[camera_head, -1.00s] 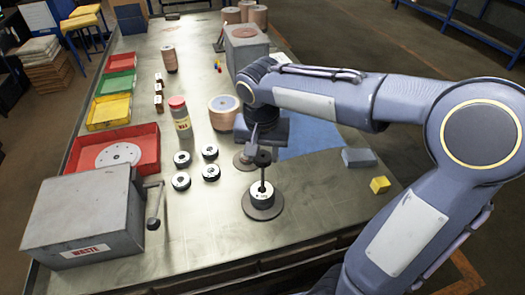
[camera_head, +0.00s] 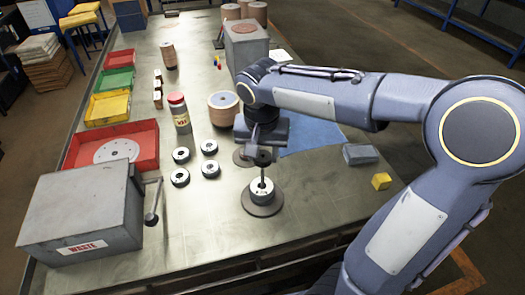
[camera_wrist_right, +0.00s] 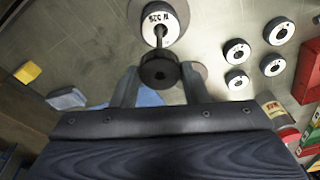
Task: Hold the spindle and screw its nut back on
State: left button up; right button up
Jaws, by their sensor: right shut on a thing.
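The spindle stands upright on a round grey base (camera_head: 262,208), with white-faced discs (camera_head: 262,187) stacked around its thin dark rod (camera_head: 262,174). My right gripper (camera_head: 263,150) points down over it, shut on the black nut (camera_head: 263,158). In the right wrist view the round black nut (camera_wrist_right: 159,72) sits between the two fingers, and the rod (camera_wrist_right: 160,38) runs from the white disc (camera_wrist_right: 158,18) to it. The nut is at the rod's top end; I cannot tell whether its thread is engaged. My left gripper is not in view.
Several loose white-faced discs (camera_head: 210,168) lie left of the spindle. A grey waste box (camera_head: 85,215) with a side lever stands front left. A grey block (camera_head: 359,154) and yellow cube (camera_head: 381,181) lie right.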

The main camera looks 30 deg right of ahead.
jog(key=shift+f, duration=0.25)
dwell(0.5)
jog(key=o, duration=1.1)
jog(key=shift+c, duration=0.2)
jog(key=r, duration=0.5)
jog(key=s+r, duration=0.1)
jog(key=r, duration=0.1)
jog(key=shift+a+r, duration=0.35)
jog(key=s+a+f+n+t+y, duration=0.1)
jog(key=s+f, duration=0.3)
jog(key=s, duration=0.4)
jog(key=s+a+f+n+t+y, duration=0.2)
jog(key=s+f+n+t+y, duration=0.1)
jog(key=s, duration=0.4)
notch_tip(320, 180, down, 2)
jog(key=shift+s+a+f+n+y, duration=0.15)
jog(key=shift+s+f+n+y, duration=0.2)
jog(key=shift+n, duration=0.45)
jog(key=shift+r, duration=0.1)
